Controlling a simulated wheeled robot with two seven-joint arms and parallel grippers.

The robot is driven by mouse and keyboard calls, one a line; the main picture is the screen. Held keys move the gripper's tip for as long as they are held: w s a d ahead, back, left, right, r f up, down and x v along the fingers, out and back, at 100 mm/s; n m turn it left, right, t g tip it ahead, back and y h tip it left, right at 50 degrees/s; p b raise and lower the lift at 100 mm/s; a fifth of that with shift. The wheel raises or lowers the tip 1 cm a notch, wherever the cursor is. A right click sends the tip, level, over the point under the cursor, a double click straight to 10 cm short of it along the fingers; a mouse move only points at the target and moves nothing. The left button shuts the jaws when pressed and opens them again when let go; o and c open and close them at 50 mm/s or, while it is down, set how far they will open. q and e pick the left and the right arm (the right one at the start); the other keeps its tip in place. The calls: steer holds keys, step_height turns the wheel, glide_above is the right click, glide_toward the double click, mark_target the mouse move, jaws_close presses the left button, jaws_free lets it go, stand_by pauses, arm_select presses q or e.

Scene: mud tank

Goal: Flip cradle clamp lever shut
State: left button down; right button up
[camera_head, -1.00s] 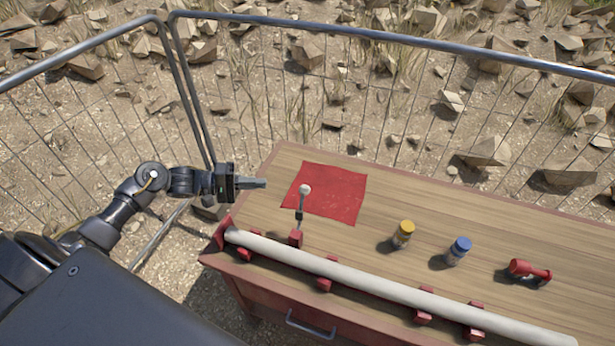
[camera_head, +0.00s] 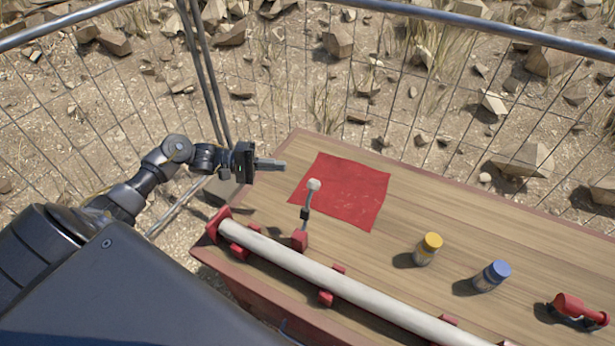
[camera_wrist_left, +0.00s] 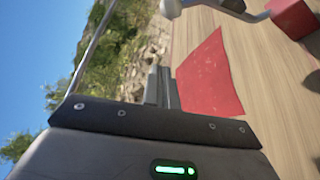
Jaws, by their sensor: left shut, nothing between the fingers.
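The clamp lever (camera_head: 308,207) stands nearly upright on a red clamp block (camera_head: 300,240), with a pale round knob (camera_head: 314,184) on top. The pale pipe (camera_head: 335,281) lies in red cradle blocks along the table's near edge. My left gripper (camera_head: 283,165) is shut and empty, left of the knob and apart from it, over the table's far left corner. In the left wrist view, its closed fingers (camera_wrist_left: 161,88) point toward the red cloth, and part of the lever (camera_wrist_left: 232,8) shows at the top edge. My right gripper is not in view.
A red cloth (camera_head: 345,190) lies flat behind the lever. A wire fence (camera_head: 400,110) runs behind.

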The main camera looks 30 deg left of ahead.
arm_select(q)
steer(key=w+d+p, duration=0.1)
steer(key=d+p, duration=0.4)
steer(key=d, duration=0.4)
steer(key=shift+d+p, duration=0.25)
steer(key=shift+p, duration=0.15)
steer(key=shift+w+f, duration=0.1)
